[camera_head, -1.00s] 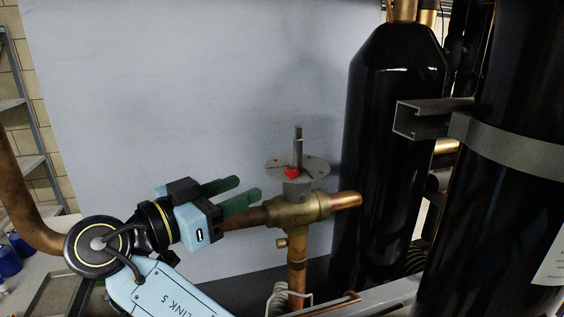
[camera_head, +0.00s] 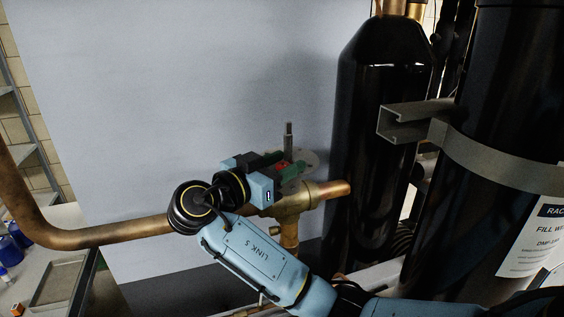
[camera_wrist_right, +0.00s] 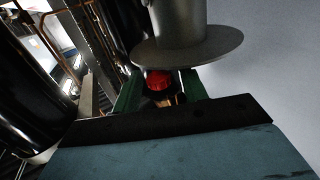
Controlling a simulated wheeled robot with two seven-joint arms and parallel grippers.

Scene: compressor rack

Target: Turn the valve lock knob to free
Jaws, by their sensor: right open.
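The valve's red lock knob (camera_head: 281,166) sits just under the grey disc (camera_head: 308,158) on the brass valve (camera_head: 292,204). A grey stem (camera_head: 289,140) stands up from the disc. In the head view my right gripper (camera_head: 286,166) is at the knob and hides part of it. In the right wrist view the red knob (camera_wrist_right: 157,83) lies between the two green fingers (camera_wrist_right: 160,90), below the disc (camera_wrist_right: 190,48). The fingers are open, one on each side of the knob; I cannot tell if they touch it. My left gripper is not in view.
A copper pipe (camera_head: 110,234) runs left from the valve. Black cylinders (camera_head: 385,110) stand close on the right, with a metal bracket (camera_head: 415,119) and band. A pale panel (camera_head: 180,90) stands behind. A tray (camera_head: 62,283) lies at lower left.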

